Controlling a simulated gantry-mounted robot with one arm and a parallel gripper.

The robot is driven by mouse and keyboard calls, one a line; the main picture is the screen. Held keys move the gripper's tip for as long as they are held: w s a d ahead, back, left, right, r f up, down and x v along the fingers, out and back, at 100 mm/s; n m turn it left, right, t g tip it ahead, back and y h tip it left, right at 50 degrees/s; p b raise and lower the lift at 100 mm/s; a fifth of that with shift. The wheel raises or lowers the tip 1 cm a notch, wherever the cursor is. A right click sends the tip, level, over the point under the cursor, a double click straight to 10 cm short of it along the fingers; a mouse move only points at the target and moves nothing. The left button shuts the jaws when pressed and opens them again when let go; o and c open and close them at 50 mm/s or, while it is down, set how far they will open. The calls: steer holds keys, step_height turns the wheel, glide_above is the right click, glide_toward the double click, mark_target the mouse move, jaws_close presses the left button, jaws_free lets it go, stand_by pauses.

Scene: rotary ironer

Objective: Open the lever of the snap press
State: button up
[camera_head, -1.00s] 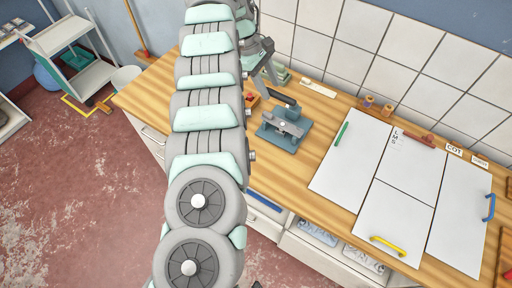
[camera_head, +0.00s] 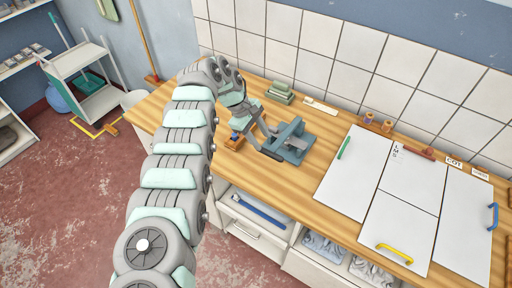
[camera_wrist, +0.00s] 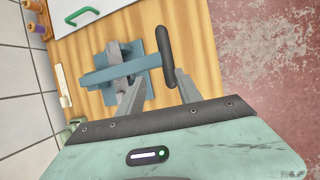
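The snap press (camera_head: 293,142) is a blue-grey device on the wooden worktop, also seen in the wrist view (camera_wrist: 137,62). Its lever (camera_wrist: 120,72) is a blue-grey bar ending in a black crosswise handle (camera_wrist: 166,52). In the head view the handle (camera_head: 271,154) is at the press's lower left. My gripper (camera_wrist: 159,77) is open at the press, its two grey fingers apart. The near end of the handle appears between the fingertips, close to the right finger. Contact cannot be told. In the head view my gripper (camera_head: 264,138) reaches the press from the left.
Green stacked blocks (camera_head: 281,91) and a pale bar (camera_head: 320,106) lie behind, near the tiled wall. White panels (camera_head: 345,185) cover the right worktop. The wood in front of the press is clear.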

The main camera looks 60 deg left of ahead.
steer(key=shift+s+d+f+b, duration=0.1)
steer(key=shift+s+f+b, duration=0.2)
steer(key=shift+f, duration=0.4)
steer(key=shift+s+d+f+b, duration=0.1)
steer(key=shift+f+b, duration=0.25)
steer(key=shift+f, duration=0.3)
steer(key=shift+a, duration=0.1)
